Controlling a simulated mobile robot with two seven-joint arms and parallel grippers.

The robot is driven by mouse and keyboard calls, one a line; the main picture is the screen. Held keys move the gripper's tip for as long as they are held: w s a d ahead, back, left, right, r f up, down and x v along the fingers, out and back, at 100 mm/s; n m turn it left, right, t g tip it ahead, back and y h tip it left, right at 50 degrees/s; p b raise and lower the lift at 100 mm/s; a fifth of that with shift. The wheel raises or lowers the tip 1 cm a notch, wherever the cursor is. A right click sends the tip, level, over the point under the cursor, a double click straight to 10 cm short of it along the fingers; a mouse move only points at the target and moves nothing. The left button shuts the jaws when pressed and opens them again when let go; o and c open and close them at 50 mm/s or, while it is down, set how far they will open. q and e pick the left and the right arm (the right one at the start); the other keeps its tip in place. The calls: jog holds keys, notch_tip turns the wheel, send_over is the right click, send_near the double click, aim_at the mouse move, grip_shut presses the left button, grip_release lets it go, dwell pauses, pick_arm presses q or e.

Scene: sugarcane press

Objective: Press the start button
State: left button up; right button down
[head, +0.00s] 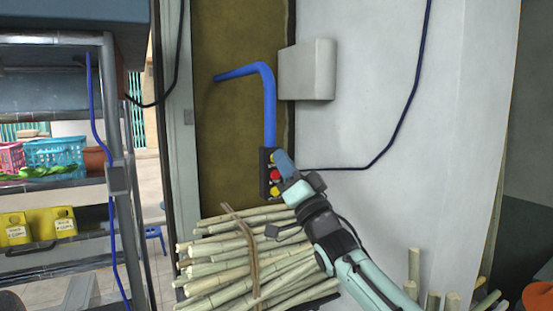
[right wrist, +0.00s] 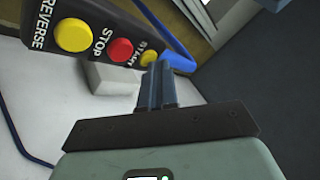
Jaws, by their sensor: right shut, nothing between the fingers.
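The control box (head: 265,183) hangs at the lower end of a blue pipe and carries a red button and yellow buttons. In the right wrist view the box (right wrist: 98,27) reads REVERSE, STOP and START. The START button (right wrist: 149,58) is yellow and small, at the right end; the red STOP button (right wrist: 121,50) is beside it, then the yellow REVERSE button (right wrist: 73,35). My right gripper (head: 283,160) is shut and empty, its tips at the box's upper end. In the right wrist view its fingertips (right wrist: 160,66) appear right beside START; I cannot tell whether they touch it. My left gripper is not in view.
A tied bundle of cane (head: 225,268) lies below the box. A pale grey box (head: 307,70) is on the white wall behind. A metal shelf (head: 50,190) with baskets and yellow containers stands at the left. More cane pieces (head: 432,301) stand at lower right.

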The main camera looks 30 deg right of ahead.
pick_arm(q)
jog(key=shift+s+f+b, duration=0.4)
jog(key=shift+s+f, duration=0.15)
pick_arm(e)
jog(key=shift+s+a, duration=0.15)
jog(key=shift+s, duration=0.7)
jog(key=shift+w+f, duration=0.1)
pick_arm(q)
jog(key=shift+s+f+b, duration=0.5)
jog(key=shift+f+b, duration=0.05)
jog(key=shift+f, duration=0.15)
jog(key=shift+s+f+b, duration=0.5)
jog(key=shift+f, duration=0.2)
pick_arm(e)
jog(key=shift+s+a, duration=0.15)
jog(key=shift+s, duration=1.15)
jog(key=shift+s+a, duration=0.1)
jog(key=shift+s, duration=1.15)
